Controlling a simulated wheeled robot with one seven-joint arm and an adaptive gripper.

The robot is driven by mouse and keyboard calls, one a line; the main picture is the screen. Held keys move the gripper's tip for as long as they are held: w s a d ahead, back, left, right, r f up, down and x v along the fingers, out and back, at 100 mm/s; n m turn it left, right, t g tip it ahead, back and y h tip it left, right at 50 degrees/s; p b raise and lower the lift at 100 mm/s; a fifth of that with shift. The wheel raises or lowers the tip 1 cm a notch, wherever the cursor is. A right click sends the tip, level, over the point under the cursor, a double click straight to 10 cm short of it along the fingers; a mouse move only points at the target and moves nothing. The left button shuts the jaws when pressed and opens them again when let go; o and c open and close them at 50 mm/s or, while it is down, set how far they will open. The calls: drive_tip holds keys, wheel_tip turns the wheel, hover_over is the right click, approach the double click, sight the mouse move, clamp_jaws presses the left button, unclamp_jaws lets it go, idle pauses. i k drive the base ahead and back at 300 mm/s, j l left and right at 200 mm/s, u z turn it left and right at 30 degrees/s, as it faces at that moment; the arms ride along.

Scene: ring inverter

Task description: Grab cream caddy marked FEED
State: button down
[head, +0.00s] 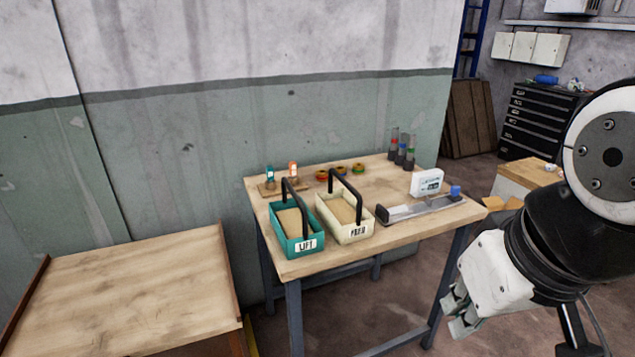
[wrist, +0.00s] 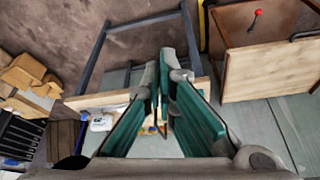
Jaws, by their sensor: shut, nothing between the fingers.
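The cream caddy (head: 358,233) stands on the workbench, with a dark arched handle over it and a white label on its front that reads FEED, though the letters are small. A teal caddy (head: 283,237) with a similar handle and a label like LIFT stands just left of it. Both seem to hold a tan slab or filling. My gripper (head: 456,318) is at the lower right, in front of and right of the bench, apart from both caddies. It is shut and empty. In the wrist view its green-padded fingers (wrist: 164,75) come together.
On the workbench (head: 400,177) a grey rail tool (head: 420,209) and a white box (head: 426,183) lie right of the cream caddy. Several small bottles and rings stand behind. A lower wooden table (head: 130,290) at left is bare. A dark drawer cabinet (head: 540,120) stands far right.

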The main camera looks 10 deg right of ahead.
sight(347, 217)
drive_tip(key=i+j+z, duration=0.15)
drive_tip(key=i+j, duration=0.15)
drive_tip(key=i+j+z, duration=0.15)
drive_tip(key=j, duration=0.25)
drive_tip(key=i+j+z, duration=0.2)
drive_tip(key=i+j, duration=0.15)
drive_tip(key=i+j+z, duration=0.15)
drive_tip(key=j, duration=0.3)
drive_tip(key=i, duration=0.1)
